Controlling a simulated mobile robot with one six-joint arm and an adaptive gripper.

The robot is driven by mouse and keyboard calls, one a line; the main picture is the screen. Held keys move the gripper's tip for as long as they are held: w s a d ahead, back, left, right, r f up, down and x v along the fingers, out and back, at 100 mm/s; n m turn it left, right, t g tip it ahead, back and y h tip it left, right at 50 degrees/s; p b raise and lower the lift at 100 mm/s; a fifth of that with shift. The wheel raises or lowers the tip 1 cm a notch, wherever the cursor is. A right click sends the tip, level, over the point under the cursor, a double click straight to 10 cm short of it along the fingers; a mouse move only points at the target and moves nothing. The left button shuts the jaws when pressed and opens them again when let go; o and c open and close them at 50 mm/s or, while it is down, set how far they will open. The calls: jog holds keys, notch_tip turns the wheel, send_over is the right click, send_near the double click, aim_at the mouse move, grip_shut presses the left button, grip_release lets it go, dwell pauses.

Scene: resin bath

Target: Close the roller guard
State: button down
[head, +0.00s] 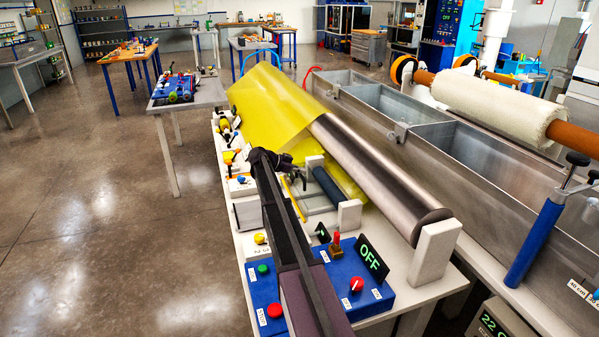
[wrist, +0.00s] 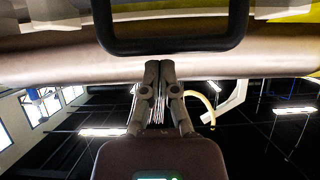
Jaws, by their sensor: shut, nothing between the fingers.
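The roller guard (head: 262,108) is a translucent yellow sheet at the far end of the large steel roller (head: 375,170) in the head view. More yellow shows lower down, behind my gripper. My gripper (head: 303,172) is at the near side of the guard, above the bench and left of the steel roller. In the wrist view my gripper (wrist: 159,64) has its fingers together with nothing between them. A black handle-like loop (wrist: 170,47) lies just beyond the fingertips; I cannot tell whether they touch. The guard's lower part is partly hidden by my arm.
A small dark roller (head: 327,187) sits between white blocks beside the steel roller. A blue control box (head: 375,300) with an OFF display stands at the bench's near end. Metal bath tanks (head: 480,150) run along the right. The floor at left is open.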

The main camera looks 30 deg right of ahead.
jog(key=r+p, duration=0.1)
jog(key=d+r+p, duration=0.1)
jog(key=r, duration=0.1)
jog(key=shift+s+d, duration=0.1)
jog(key=shift+d, duration=0.05)
jog(key=w+a+r+p, duration=0.2)
jog(key=a, duration=0.7)
jog(key=shift+w, duration=0.15)
jog(key=s+a+f+n+t+y+p, duration=0.1)
jog(key=s+a+n+y, duration=0.5)
jog(key=s+a, duration=1.1)
jog(key=s+a+f+n+t+y+p, duration=0.2)
jog(key=s+a+n+y+p, duration=0.3)
jog(key=s+a+n, duration=1)
jog(key=s+a+f+y, duration=0.1)
jog(key=s+a, duration=0.1)
jog(key=shift+s+f, duration=0.25)
jog(key=shift+s, duration=0.05)
dwell(0.3)
